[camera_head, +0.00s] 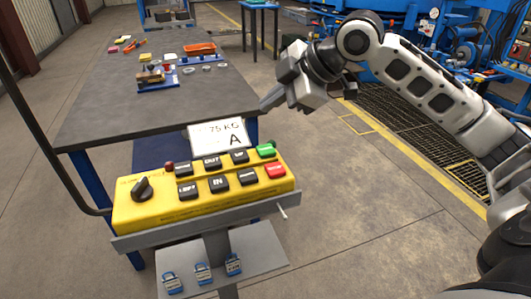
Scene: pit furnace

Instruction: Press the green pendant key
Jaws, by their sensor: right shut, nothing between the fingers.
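The yellow pendant box (150,206) sits on a grey stand in the lower left of the head view. Its green key (266,151) is at the far right of the upper row, with a red key (275,171) just below it. My right gripper (268,104) is shut and empty. It is above and behind the green key in the picture, apart from it, with its fingers pointing down to the left. My left gripper is out of view.
A white sign (218,135) stands just behind the pendant. A dark worktable (100,117) with small parts and an orange tray (199,49) lies beyond. Open floor lies right of the pendant.

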